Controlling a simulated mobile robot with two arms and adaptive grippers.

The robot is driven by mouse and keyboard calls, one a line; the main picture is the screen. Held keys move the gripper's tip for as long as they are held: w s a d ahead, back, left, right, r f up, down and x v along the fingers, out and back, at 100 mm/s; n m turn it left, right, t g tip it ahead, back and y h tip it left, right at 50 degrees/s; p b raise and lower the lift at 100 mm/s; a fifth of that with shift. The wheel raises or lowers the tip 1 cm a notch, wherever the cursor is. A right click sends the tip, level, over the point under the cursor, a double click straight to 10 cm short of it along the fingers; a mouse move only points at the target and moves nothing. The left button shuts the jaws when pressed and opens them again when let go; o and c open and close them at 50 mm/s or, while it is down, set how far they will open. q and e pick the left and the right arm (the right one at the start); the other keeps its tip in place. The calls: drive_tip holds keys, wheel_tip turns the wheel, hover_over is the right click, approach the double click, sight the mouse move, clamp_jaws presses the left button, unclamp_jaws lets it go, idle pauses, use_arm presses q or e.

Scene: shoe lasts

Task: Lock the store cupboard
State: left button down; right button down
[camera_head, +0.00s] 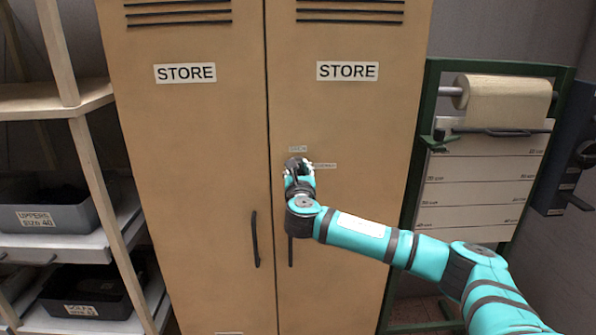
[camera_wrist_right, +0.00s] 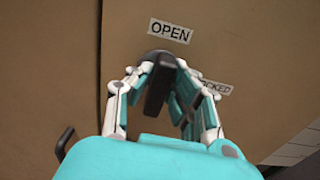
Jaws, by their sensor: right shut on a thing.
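The tan store cupboard (camera_head: 200,120) stands straight ahead with both doors shut, each with a STORE label. My right gripper (camera_head: 299,170) is at the right door, near its inner edge, over the lock. In the right wrist view my right gripper (camera_wrist_right: 165,85) is shut on the dark lock knob (camera_wrist_right: 159,88). The knob's bar stands nearly upright, below the OPEN label (camera_wrist_right: 170,31). The LOCKED label (camera_wrist_right: 214,87) is to its right, partly hidden by a finger. My left gripper is not in view.
A left door handle (camera_head: 255,240) and a right door handle (camera_head: 290,250) hang below the lock. Shelves with bins (camera_head: 45,218) stand at left. A green-framed paper roll rack (camera_head: 505,98) stands close at right, behind my arm.

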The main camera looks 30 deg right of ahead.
drive_tip(key=shift+m, duration=0.3)
drive_tip(key=m+b, duration=0.1)
drive_tip(key=m, duration=0.2)
drive_tip(key=shift+f+m, duration=0.15)
drive_tip(key=shift+m, duration=0.25)
drive_tip(key=m, duration=0.2)
drive_tip(key=m+b, duration=0.1)
drive_tip(key=m, duration=0.1)
drive_tip(key=shift+s+d+f+m, duration=0.1)
drive_tip(key=shift+d+m, duration=0.05)
drive_tip(key=shift+m, duration=0.15)
drive_tip(key=m+b, duration=0.1)
drive_tip(key=m, duration=0.3)
drive_tip(key=shift+f+b, duration=0.1)
drive_tip(key=shift+b, duration=0.25)
drive_tip(key=shift+d+m+b, duration=0.1)
drive_tip(key=shift+m+b, duration=0.45)
drive_tip(key=shift+m, duration=1.95)
drive_tip(key=c, duration=1.2)
unclamp_jaws()
drive_tip(key=shift+c, duration=0.2)
